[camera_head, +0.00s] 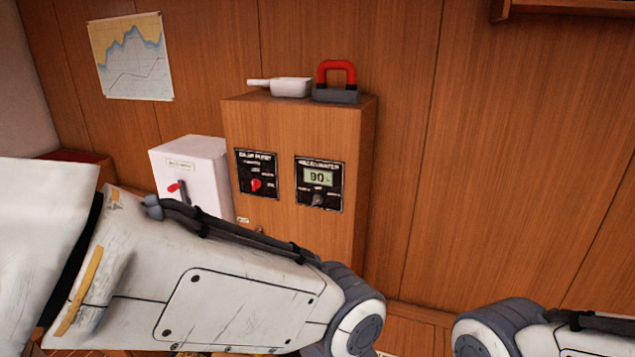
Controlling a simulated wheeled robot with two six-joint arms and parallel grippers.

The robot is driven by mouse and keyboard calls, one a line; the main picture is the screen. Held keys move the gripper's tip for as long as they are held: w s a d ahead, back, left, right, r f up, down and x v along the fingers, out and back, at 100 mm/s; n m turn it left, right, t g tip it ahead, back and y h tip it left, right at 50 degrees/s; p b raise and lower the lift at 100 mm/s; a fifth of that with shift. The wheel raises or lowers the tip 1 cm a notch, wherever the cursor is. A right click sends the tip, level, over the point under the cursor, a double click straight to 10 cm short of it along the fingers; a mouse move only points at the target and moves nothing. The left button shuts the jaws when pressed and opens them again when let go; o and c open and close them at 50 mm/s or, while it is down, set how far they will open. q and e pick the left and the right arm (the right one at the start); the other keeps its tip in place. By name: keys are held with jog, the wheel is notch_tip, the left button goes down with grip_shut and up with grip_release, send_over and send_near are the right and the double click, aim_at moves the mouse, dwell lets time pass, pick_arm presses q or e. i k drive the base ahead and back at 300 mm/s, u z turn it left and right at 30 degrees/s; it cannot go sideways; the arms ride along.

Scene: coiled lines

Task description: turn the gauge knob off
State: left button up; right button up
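The gauge panel (319,184) is a black plate on the front of a wooden cabinet (270,120). Its small display (319,177) reads 90. A small dark grey knob (317,199) sits under the display, with labels around it too small to read. To its left is another black panel (246,165) with a red knob (256,184). My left arm crosses the lower left and middle of the view, in front of the cabinet's lower part. A piece of my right arm shows at the lower right. Neither gripper is in view.
A white box (195,165) with a red-handled lever (176,188) stands left of the cabinet. A white scoop-like object (289,87) and a grey block with a red handle (336,82) lie on top. A chart (131,56) hangs on the wall.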

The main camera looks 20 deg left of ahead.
aim_at(318, 200)
jog(key=z, duration=0.05)
jog(key=k, duration=1.2)
jog(key=u, duration=0.95)
jog(key=i, duration=0.5)
jog(key=u, duration=0.65)
jog(key=i, duration=0.75)
jog(key=z, duration=0.6)
jog(key=i, duration=0.5)
jog(key=z, duration=0.5)
